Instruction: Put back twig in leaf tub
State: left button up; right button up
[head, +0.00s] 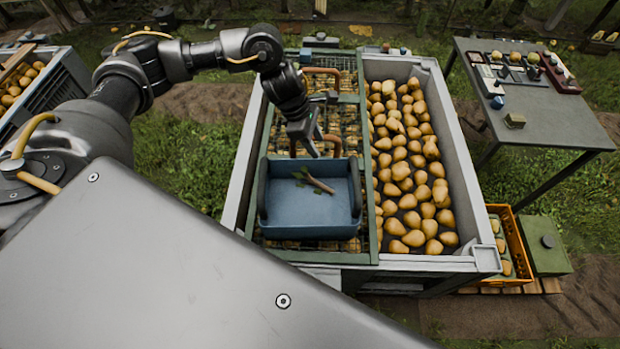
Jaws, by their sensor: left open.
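A brown twig (318,184) with a few green leaves lies in the blue leaf tub (307,229), toward its middle and back. The tub stands on the wire-mesh left part of the large grey bin. My left gripper (316,153) points down over the tub's back edge, open and with nothing seen between its fingers. The twig lies apart from the fingers, a little in front of them. My right gripper is not in view.
Pears (405,170) fill the bin's right part beside the tub. A grey table (560,125) with trays and small items stands at the right. An orange crate (513,243) and a green box (543,246) stand low at the right. Another pear crate (62,83) is at far left.

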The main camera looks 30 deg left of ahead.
pick_arm(q)
jog(key=b+v, duration=0.1)
jog(key=v, duration=0.4)
jog(key=shift+f, duration=0.1)
dwell(0.4)
